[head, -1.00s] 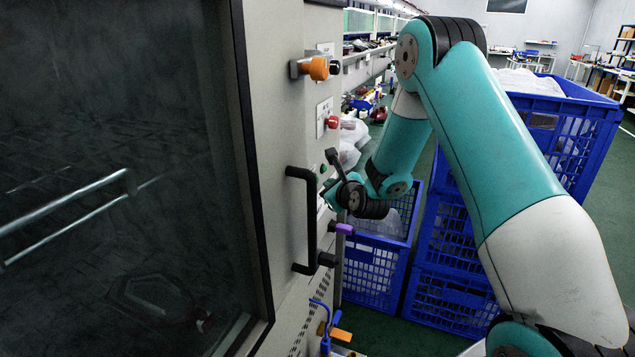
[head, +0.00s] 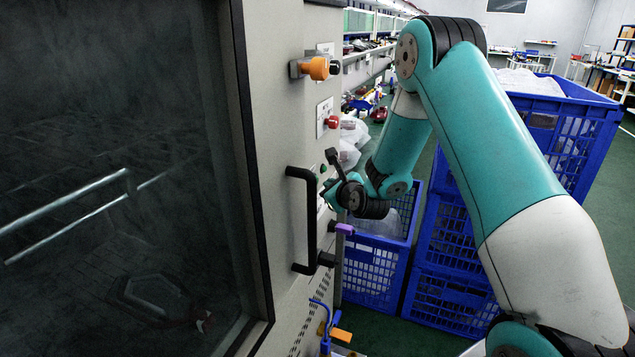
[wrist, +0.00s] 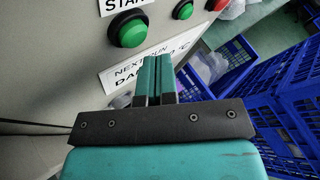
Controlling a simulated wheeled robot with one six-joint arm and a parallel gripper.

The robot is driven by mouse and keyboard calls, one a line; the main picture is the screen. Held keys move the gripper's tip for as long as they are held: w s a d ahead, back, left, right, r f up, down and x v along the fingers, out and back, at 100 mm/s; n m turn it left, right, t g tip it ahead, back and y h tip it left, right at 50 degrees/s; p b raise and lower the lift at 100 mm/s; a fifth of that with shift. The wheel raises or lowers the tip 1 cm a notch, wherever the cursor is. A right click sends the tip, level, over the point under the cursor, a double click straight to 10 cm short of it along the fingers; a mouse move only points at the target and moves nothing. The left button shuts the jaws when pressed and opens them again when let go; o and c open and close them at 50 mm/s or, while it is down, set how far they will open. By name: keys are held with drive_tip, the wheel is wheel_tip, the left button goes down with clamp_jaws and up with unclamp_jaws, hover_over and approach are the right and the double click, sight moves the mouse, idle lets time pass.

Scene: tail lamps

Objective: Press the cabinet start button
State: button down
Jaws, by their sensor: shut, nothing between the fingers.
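The start button is a round green button (wrist: 130,31) in a black ring on the cabinet's grey panel. It sits under a white label (wrist: 122,5), cut off at the top, that reads "STA…". My gripper (wrist: 156,60) is shut and empty. Its fingertips are below and right of this button in the wrist view and look apart from it. In the head view my gripper (head: 326,194) is beside the panel, just below a small green button (head: 323,169). I cannot tell which green button that is. Contact with the panel is unclear.
A second green button (wrist: 183,10) and a red button (wrist: 217,4) are near the fingers. A black door handle (head: 302,218) sticks out left of my gripper. An orange knob (head: 316,68) is higher up. Blue crates (head: 371,273) stand to the right.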

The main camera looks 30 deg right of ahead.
drive_tip(key=shift+w+a+r+p, duration=0.1)
drive_tip(key=shift+w+a+p, duration=0.15)
drive_tip(key=shift+p, duration=0.3)
drive_tip(key=shift+w+a+p, duration=0.3)
drive_tip(key=shift+w+p, duration=0.15)
idle(0.8)
drive_tip(key=shift+s+d+b, duration=0.55)
drive_tip(key=shift+s, duration=0.15)
